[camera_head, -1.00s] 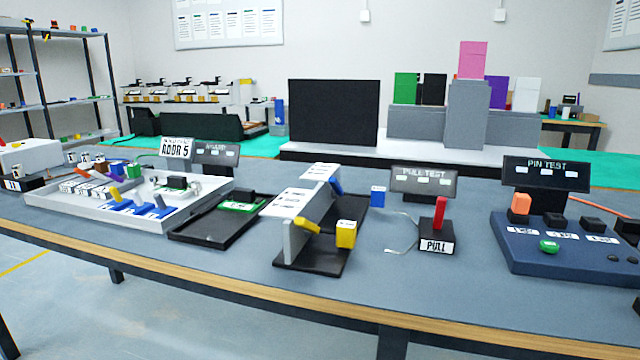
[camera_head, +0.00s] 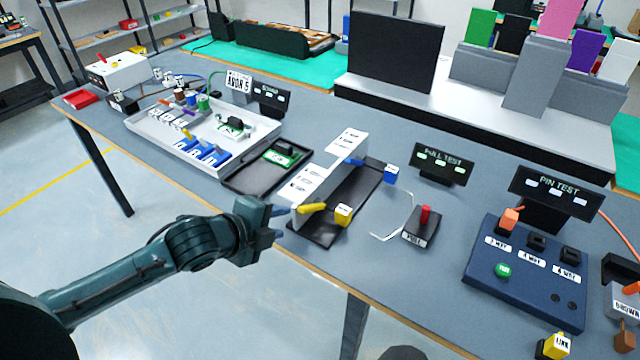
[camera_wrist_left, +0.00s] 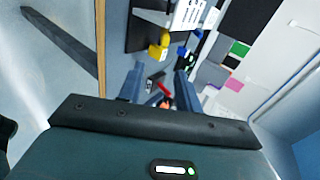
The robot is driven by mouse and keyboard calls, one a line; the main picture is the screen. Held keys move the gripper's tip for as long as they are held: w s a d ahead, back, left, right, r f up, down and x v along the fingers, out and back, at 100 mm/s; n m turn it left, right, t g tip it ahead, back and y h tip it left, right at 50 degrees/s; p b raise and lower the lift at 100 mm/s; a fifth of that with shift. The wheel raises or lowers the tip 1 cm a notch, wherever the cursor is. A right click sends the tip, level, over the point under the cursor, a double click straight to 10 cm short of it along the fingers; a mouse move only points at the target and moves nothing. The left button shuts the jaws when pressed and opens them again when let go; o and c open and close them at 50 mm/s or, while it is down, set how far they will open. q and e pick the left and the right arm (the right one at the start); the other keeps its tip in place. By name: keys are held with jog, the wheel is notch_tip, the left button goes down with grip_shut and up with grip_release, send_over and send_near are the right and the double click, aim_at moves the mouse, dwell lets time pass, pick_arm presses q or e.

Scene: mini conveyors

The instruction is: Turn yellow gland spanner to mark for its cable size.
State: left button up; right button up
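The size markings are too small to read. A yellow block (camera_head: 343,214) sits beside the spanner on the stand's black base (camera_head: 312,236). My left gripper (camera_head: 281,221) is just left of the spanner, its fingers pointing towards it. In the left wrist view the fingers (camera_wrist_left: 159,73) are apart with nothing gripped between them; yellow parts (camera_wrist_left: 158,48) show beyond their tips. My right gripper is not seen.
A blue block (camera_head: 390,173) and a red-lever pull tester (camera_head: 421,232) stand right of the stand. The blue pin-test box (camera_head: 525,270) is farther right. A black tray (camera_head: 249,178) and a white tray (camera_head: 150,136) lie left. The table's front edge runs under my left forearm.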

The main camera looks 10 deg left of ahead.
aim_at(302, 211)
pick_arm(q)
jog(key=x, duration=0.8)
jog(key=a+x, duration=0.1)
jog(key=x, duration=0.3)
jog(key=shift+w+d, duration=0.1)
jog(key=shift+w, duration=0.6)
grip_shut()
